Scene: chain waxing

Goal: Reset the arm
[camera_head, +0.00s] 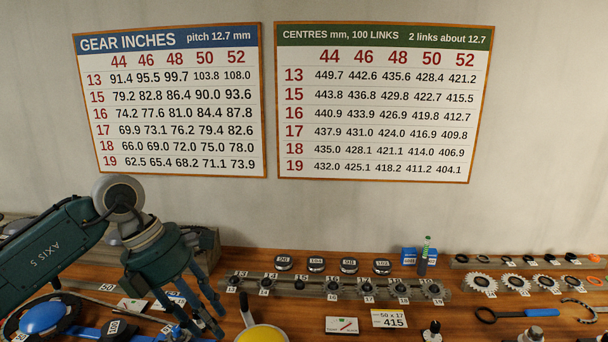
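My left arm (50,245) comes in from the left, a dark green arm marked "AXIS 5". Its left gripper (206,318) points down and to the right, low over the wooden bench (300,312). Its dark fingers look spread, with nothing seen between them. The fingertips are near the bench's front at the bottom of the picture, left of a round yellow-topped item (262,334) with a pale handle. My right gripper is not in view.
A rack of small sprockets (330,288) runs along the bench middle, with several black-lidded tins (316,264) behind. A blue box (409,256) and bottle (424,258) stand near the wall. Larger sprockets (515,283) and a blue-handled tool (515,314) lie right. Two charts (168,100) hang behind.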

